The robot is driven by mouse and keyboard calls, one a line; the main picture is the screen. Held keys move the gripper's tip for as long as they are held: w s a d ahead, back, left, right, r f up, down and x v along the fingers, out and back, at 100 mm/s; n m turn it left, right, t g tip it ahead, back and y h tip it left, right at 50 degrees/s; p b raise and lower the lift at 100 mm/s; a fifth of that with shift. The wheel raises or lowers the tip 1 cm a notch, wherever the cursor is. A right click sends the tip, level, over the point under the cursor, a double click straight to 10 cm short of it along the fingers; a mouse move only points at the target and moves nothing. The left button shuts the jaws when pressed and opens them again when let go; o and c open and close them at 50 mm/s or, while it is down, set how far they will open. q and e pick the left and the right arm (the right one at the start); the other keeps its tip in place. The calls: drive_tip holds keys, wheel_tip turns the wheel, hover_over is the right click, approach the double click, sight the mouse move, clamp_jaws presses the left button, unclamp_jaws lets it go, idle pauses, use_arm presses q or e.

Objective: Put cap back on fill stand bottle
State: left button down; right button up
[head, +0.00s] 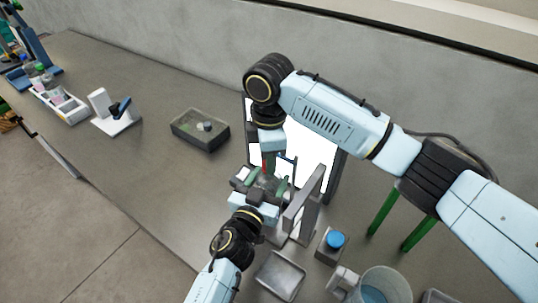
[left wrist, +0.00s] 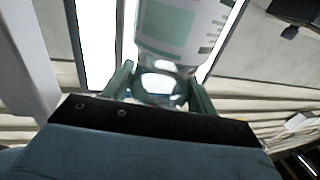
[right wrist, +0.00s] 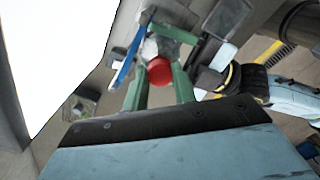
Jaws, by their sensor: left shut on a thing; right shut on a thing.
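My left gripper (head: 265,188) is shut on a clear bottle, seen close in the left wrist view (left wrist: 180,30) with a pale green label and dark marks. The green fingers (left wrist: 160,90) flank its narrow end. My right gripper (head: 268,158) points down just above the left gripper. In the right wrist view its green fingers (right wrist: 158,88) are shut on a red cap (right wrist: 159,70). The clear bottle (right wrist: 160,42) shows right behind the cap. I cannot tell whether cap and bottle touch. In the head view the grippers largely hide both.
A bright white panel (head: 316,150) stands behind the grippers and a grey upright stand (head: 304,205) beside them. Nearby are a blue-topped item (head: 335,240), a metal tray (head: 281,275) and a beaker (head: 385,283). A grey box (head: 199,130) and white rack (head: 68,109) lie left.

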drive_tip(key=m, duration=0.8)
drive_tip(key=shift+a+m, duration=0.1)
drive_tip(key=shift+m, duration=0.2)
drive_tip(key=m, duration=0.8)
drive_tip(key=shift+s+m, duration=0.1)
drive_tip(key=shift+m, duration=0.2)
drive_tip(key=m, duration=1.1)
drive_tip(key=shift+m, duration=0.4)
drive_tip(key=m, duration=0.4)
drive_tip(key=o, duration=1)
drive_tip(key=shift+f, duration=0.1)
